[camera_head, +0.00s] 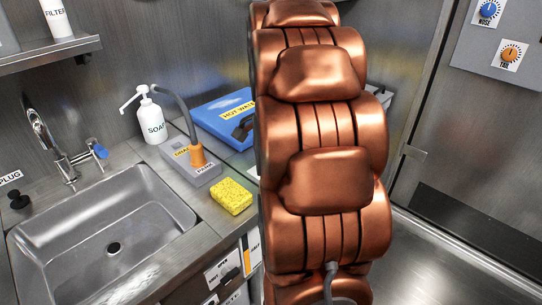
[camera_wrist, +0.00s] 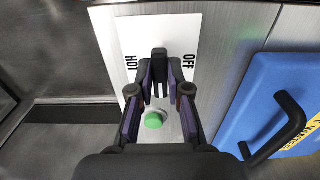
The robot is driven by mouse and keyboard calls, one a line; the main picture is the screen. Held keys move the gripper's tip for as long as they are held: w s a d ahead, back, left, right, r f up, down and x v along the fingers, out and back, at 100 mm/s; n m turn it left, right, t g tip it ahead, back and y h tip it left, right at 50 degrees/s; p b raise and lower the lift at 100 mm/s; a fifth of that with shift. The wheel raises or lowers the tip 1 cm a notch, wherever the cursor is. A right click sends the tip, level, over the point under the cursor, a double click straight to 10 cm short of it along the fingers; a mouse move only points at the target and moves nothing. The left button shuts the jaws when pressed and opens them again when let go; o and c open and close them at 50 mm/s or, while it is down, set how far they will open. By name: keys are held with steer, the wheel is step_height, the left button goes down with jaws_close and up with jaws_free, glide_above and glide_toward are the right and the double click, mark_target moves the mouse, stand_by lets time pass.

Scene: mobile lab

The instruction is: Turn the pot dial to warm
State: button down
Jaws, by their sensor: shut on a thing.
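The black pot dial (camera_wrist: 159,62) is on a white panel (camera_wrist: 185,24) in the wrist view. The panel has the word HOT on the left and OFF on the right. No warm mark can be made out, and my gripper covers part of the panel. My gripper (camera_wrist: 160,88) is shut on the dial, with one finger on each side. A round green button or light (camera_wrist: 154,120) shows between the fingers. In the head view my copper arm hides the gripper and the dial.
A blue lid or box with a black handle (camera_wrist: 288,112) is close on the right in the wrist view. In the head view are a sink (camera_head: 108,232), soap bottle (camera_head: 152,122), yellow sponge (camera_head: 231,196), and blue and orange dials (camera_head: 509,54) at the upper right.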

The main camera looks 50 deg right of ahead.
stand_by(0.3)
steer(key=c, duration=1.1)
jaws_free()
steer(key=shift+r, duration=6.05)
